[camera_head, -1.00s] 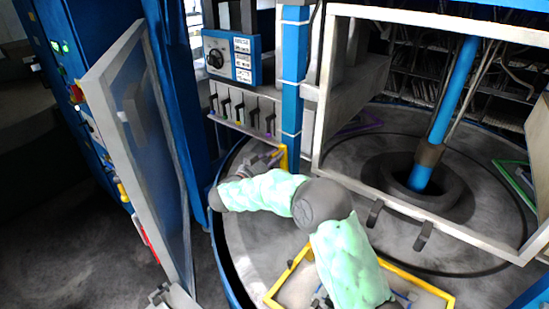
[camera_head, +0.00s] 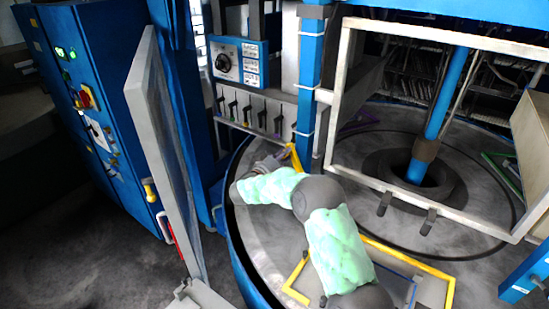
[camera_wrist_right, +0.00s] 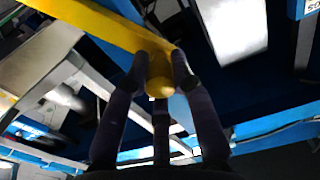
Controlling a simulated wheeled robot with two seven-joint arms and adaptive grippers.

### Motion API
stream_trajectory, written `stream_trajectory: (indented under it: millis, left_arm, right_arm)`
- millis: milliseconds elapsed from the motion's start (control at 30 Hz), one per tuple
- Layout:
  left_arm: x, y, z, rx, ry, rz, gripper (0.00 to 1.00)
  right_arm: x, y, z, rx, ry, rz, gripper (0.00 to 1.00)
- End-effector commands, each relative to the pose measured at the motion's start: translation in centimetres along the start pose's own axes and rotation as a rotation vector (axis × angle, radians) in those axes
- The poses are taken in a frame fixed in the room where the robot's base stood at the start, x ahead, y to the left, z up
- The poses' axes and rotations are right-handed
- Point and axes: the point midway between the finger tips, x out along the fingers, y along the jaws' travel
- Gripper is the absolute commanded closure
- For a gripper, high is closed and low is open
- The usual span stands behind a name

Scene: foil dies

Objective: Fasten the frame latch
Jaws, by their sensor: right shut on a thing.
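The yellow latch lever (camera_head: 295,157) is at the foot of the blue post, low and left of the large grey frame (camera_head: 432,213). My right gripper (camera_head: 281,158) reaches it from the left, at the end of the green-sleeved arm. In the right wrist view the lever is a yellow bar (camera_wrist_right: 100,24) running from the upper left to a rounded knob (camera_wrist_right: 159,76). The right gripper's dark fingers (camera_wrist_right: 158,72) are closed around that knob. Whether the lever engages the frame cannot be told. My left gripper is not in view.
A blue post (camera_head: 311,85) stands close beside the lever. A control box (camera_head: 238,62) and a row of small levers (camera_head: 248,112) are behind. A grey door (camera_head: 165,150) stands open at left. A yellow-edged frame (camera_head: 447,290) lies on the round floor.

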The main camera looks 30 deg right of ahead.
Motion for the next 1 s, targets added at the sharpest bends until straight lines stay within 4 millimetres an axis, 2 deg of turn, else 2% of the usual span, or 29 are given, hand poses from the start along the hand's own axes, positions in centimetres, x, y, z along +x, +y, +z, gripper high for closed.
stream_trajectory:
  millis: [133,467,1000]
  left_arm:
    - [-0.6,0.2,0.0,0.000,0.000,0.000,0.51]
    - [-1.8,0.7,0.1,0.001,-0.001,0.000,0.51]
    - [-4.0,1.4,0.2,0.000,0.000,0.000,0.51]
  right_arm:
    - [0.7,-0.1,0.6,-0.064,-0.006,-0.004,1.00]
    - [0.8,-1.1,1.4,-0.222,-0.007,-0.006,1.00]
    - [0.7,-3.2,4.6,-0.703,-0.008,-0.006,1.00]
